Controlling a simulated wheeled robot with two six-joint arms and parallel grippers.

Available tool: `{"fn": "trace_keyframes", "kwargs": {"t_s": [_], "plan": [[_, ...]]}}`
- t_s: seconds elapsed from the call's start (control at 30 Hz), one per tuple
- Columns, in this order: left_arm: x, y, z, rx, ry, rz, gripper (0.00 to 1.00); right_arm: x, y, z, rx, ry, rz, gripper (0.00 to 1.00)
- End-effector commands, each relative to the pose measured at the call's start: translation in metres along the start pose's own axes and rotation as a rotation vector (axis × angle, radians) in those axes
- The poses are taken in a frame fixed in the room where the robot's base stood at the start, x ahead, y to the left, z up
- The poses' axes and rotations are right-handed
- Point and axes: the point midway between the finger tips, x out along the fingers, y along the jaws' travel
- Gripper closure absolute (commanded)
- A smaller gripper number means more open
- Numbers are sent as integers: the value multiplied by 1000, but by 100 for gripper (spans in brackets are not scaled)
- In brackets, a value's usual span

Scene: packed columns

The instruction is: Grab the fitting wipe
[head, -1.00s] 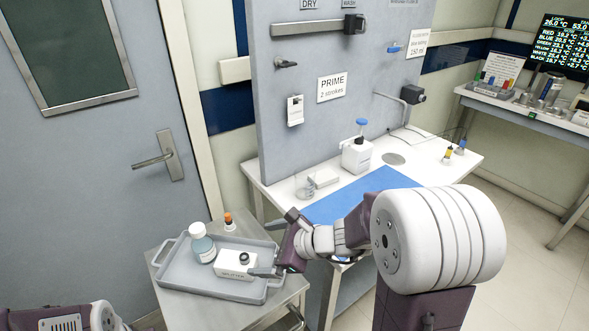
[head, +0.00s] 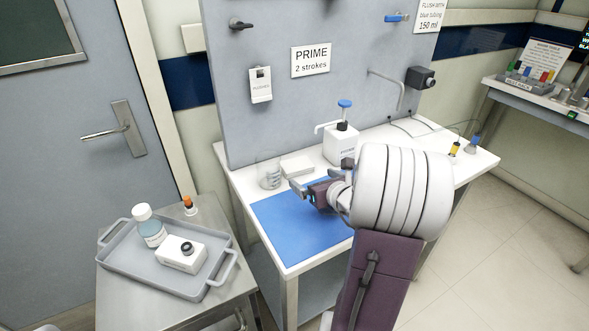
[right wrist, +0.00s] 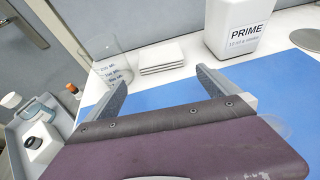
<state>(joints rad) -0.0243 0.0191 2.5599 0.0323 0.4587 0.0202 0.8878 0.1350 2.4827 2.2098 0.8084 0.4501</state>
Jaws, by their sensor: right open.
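A small stack of flat white wipes (head: 297,168) lies on the white bench behind the blue mat, beside a clear beaker (head: 269,175). The stack also shows in the right wrist view (right wrist: 162,56), just beyond my fingers. My right gripper (head: 318,180) is over the back part of the blue mat. In the right wrist view its two fingers (right wrist: 160,82) are spread wide with nothing between them, and the stack is ahead and apart from them. My left gripper is not in view.
A white PRIME bottle (head: 341,144) with a blue-topped pump stands right of the stack. The blue mat (head: 290,232) is bare. At left, a grey tray (head: 128,262) on a cart holds a bottle and a white box. An upright grey panel (head: 300,90) rises behind the bench.

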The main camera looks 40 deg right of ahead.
Motion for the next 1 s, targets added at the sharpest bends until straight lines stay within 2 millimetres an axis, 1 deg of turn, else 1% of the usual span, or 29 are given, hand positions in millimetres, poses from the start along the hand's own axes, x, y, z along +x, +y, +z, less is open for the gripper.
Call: {"fn": "trace_keyframes", "kwargs": {"t_s": [0.2, 0.43, 0.6, 0.7, 0.8, 0.93, 0.97, 1.0], "plan": [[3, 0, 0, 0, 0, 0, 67, 31, 2, -1, -1, 2, 6, 0], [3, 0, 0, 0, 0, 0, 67, 44, 2, 0, -2, 2, 4, 0], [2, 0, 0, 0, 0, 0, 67, 76, 2, 0, -2, 2, 6, 0], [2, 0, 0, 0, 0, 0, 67, 88, 2, 1, -2, 1, 5, 0], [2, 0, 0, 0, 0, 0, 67, 91, 2, 0, -1, 1, 4, 0], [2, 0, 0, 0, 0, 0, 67, 91, 2, 1, -1, 1, 3, 0], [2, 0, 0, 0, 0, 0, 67, 91, 2, 1, -2, 1, 3, 3], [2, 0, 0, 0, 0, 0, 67, 91, 2, 1, -2, 1, 3, 14]]}}
